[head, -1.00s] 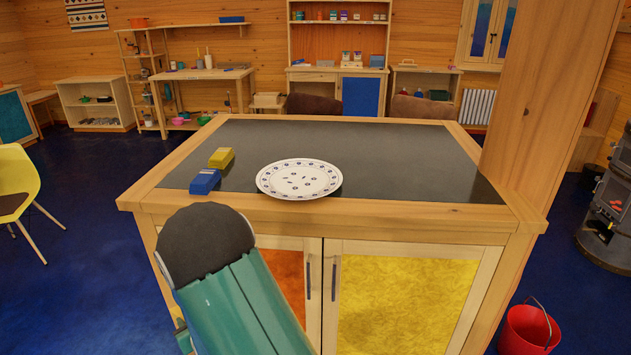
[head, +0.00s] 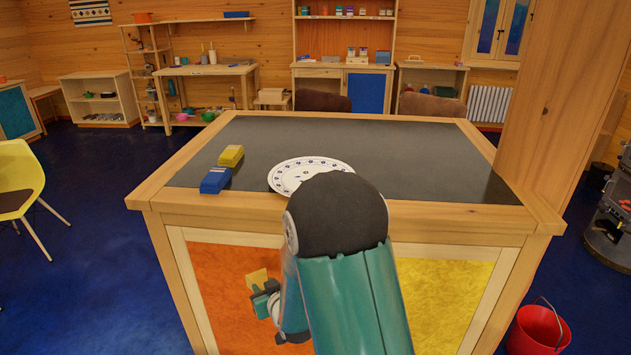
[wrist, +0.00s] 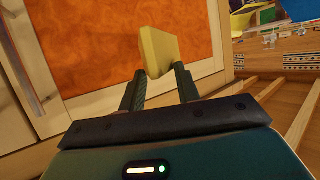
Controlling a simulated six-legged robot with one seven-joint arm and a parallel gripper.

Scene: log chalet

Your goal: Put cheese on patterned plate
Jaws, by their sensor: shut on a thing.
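The patterned plate (head: 297,173), white with a dark blue rim pattern, lies on the dark cabinet top near its front edge. My arm hides its right front part in the head view. The cheese, a pale yellow block (wrist: 159,50), is between the fingers of my gripper (wrist: 160,84) in the wrist view. In the head view the cheese (head: 257,279) and my gripper (head: 265,297) are in front of the orange cabinet door, below the level of the top. My gripper is shut on the cheese.
A blue box (head: 215,180) and a yellow box (head: 231,155) stand left of the plate. The cabinet top (head: 420,165) is clear behind and right of the plate. A wooden post (head: 560,100) rises at the right. A red bucket (head: 532,328) stands on the floor.

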